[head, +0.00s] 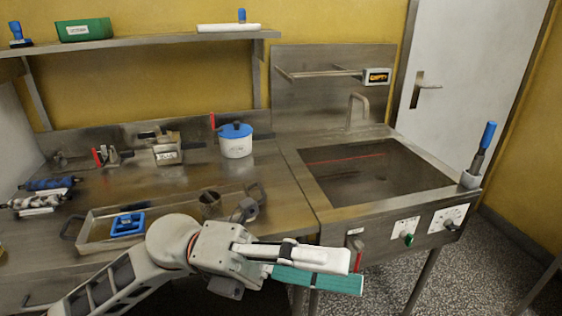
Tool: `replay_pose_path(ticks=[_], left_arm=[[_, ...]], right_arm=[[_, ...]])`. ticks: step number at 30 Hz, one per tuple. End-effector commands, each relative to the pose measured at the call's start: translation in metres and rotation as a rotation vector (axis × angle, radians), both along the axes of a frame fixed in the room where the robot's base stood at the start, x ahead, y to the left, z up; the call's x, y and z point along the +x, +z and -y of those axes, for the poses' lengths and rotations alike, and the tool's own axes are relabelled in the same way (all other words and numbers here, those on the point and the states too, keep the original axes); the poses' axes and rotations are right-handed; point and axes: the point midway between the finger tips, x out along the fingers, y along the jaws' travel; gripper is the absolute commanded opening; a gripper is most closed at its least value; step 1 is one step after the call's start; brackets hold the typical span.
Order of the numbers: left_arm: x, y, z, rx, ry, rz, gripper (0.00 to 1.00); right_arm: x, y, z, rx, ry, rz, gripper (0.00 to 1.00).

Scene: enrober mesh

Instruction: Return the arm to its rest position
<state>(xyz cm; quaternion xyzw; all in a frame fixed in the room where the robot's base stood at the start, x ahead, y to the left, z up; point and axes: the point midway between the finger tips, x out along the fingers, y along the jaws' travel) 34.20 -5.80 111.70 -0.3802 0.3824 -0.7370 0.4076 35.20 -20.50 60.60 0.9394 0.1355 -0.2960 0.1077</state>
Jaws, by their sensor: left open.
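My left arm enters from the lower left, and its gripper (352,273) hangs in front of the bench's front edge, below the sink unit's left corner. I see nothing held between the fingers. The arm covers part of the metal tray (97,213) and the bench front. My right gripper is not in view.
The tray on the steel bench holds a blue frame (127,223). Behind stand a blue-lidded white pot (236,141) and a small metal device (167,150). The sink unit (375,175) has front knobs and a blue-handled tool (485,145) at its right corner. Open floor (480,270) lies right.

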Motion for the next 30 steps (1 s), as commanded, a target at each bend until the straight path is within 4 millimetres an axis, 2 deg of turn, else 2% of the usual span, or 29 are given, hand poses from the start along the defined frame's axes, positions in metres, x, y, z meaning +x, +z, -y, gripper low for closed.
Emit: replay_pose_path(ticks=[4, 8, 11, 14, 15, 17, 18, 20, 21, 23, 24, 26, 27, 30], left_arm=[[0.047, 0.005, -0.008, -0.152, 0.16, -0.298, 0.55], [0.096, -0.014, -0.029, -0.257, 0.316, -0.568, 0.55], [0.131, -0.047, -0.052, -0.321, 0.444, -0.783, 0.55], [0.159, -0.096, -0.08, -0.369, 0.577, -1.003, 0.55], [0.167, -0.119, -0.092, -0.385, 0.63, -1.093, 0.55], [0.175, -0.156, -0.111, -0.403, 0.712, -1.221, 0.55], [0.176, -0.181, -0.123, -0.412, 0.761, -1.305, 0.55], [0.176, -0.219, -0.14, -0.421, 0.835, -1.421, 0.55], [0.172, -0.244, -0.151, -0.424, 0.883, -1.496, 0.55], [0.163, -0.282, -0.168, -0.427, 0.951, -1.607, 0.55], [0.155, -0.306, -0.179, -0.426, 0.997, -1.676, 0.55], [0.139, -0.342, -0.194, -0.423, 1.061, -1.779, 0.55], [0.127, -0.364, -0.203, -0.42, 1.104, -1.846, 0.55], [0.092, -0.415, -0.225, -0.407, 1.201, -1.997, 0.55]], right_arm=[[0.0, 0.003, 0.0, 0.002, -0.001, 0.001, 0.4], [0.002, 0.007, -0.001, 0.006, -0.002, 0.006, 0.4], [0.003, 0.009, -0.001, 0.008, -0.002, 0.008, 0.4], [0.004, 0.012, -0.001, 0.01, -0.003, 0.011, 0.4], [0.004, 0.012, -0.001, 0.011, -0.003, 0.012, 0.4], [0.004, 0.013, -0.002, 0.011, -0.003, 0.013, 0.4], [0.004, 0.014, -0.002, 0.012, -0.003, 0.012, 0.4], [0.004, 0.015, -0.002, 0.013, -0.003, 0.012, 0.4], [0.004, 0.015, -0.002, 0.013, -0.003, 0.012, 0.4], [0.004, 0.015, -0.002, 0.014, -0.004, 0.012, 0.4], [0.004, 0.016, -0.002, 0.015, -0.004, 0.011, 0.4], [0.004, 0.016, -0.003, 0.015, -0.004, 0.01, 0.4], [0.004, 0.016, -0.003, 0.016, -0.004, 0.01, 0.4], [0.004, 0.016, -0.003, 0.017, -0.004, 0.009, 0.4]])
